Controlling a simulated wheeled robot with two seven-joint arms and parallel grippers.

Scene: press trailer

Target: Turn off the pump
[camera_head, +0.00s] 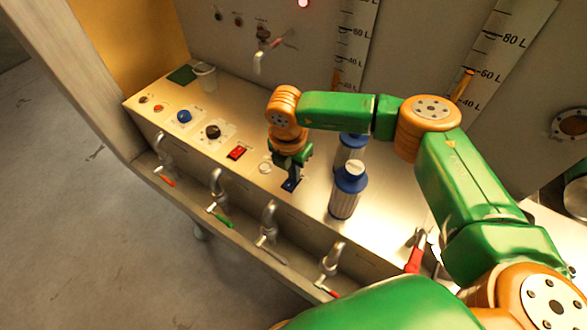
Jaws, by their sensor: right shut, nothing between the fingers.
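My right gripper (290,184) points down at the metal counter, with its fingers together and nothing held. Further left on the panel are a black knob (213,131), a blue knob (184,116) and a small red button (158,108). No readable label shows which control belongs to the pump. My left gripper is not in view.
Several taps (218,184) with coloured levers line the front trough. A red-handled valve (415,257) is at the right.

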